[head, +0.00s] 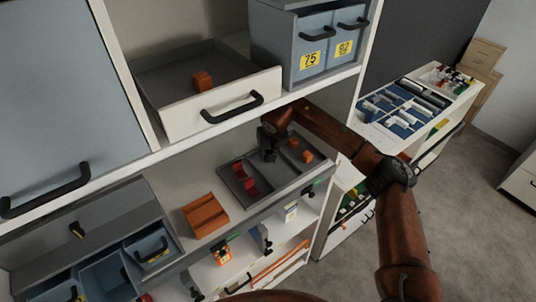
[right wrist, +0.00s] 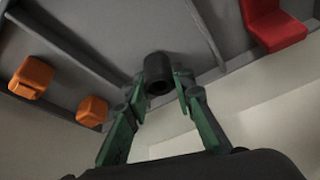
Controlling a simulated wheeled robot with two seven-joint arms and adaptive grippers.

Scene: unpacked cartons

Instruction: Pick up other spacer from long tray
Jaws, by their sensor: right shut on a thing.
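The long tray (head: 237,196) is a dark grey, divided tray on the shelf below the white drawer. My right gripper (head: 268,152) reaches down over its middle. In the right wrist view its green-padded fingers (right wrist: 157,88) are shut on the spacer, a short black cylinder (right wrist: 158,68), between the fingertips. The grey tray floor and dividers lie behind it; I cannot tell whether the spacer still touches the tray. In the head view the gripper hides the spacer. My left gripper is not in view.
Red parts (head: 251,188) lie left of the gripper in the tray, and orange pieces (head: 307,156) lie right. An orange holder (head: 205,214) stands left of the tray. The open white drawer (head: 222,110), with an orange block (head: 202,81), overhangs close above.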

